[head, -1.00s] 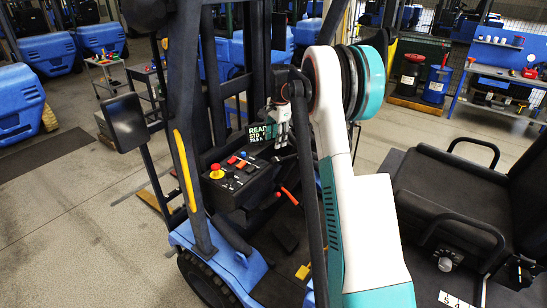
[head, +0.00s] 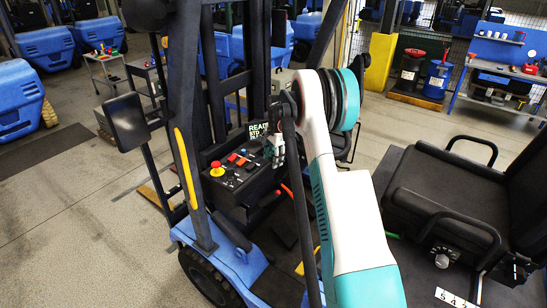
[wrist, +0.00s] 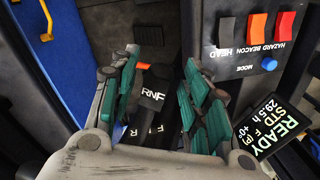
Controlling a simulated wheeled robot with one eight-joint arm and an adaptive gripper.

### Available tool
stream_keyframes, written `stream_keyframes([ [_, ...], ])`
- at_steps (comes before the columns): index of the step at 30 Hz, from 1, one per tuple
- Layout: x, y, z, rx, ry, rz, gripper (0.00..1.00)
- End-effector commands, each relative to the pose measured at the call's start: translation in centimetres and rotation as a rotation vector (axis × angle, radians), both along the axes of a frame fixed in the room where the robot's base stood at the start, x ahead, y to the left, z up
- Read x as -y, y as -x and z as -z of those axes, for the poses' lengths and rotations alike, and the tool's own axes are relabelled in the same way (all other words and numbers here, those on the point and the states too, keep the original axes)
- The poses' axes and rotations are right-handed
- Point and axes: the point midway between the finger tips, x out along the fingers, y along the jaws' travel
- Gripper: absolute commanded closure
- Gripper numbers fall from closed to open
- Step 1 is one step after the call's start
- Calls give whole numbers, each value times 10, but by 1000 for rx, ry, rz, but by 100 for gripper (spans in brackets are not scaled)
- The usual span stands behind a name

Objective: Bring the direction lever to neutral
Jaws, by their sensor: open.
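My gripper (wrist: 160,64) is open in the wrist view, with teal pads on both fingers. Between the fingers is a small black piece marked RNF (wrist: 152,95), apparently the direction lever or its label; its setting cannot be told. Another F/R marking (wrist: 150,130) is partly hidden below it. The display (wrist: 272,130) reads READY, STD, F (P). In the head view my gripper (head: 276,148) is over the right part of the black control panel (head: 232,187), below the display (head: 258,130), and hides the lever area.
A dark post (head: 300,215) stands close to my arm. The seat (head: 440,190) is at the right.

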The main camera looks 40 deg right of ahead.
Motion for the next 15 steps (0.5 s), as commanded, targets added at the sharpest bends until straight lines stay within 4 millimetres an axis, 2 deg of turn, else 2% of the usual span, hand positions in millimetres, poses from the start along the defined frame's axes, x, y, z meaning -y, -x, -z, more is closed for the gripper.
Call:
stream_keyframes([
  [1,0,0,0,0,0,0,57],
  [6,0,0,0,0,0,0,96],
  [7,0,0,0,0,0,0,100],
  [15,0,4,3,4,10,-23,100],
])
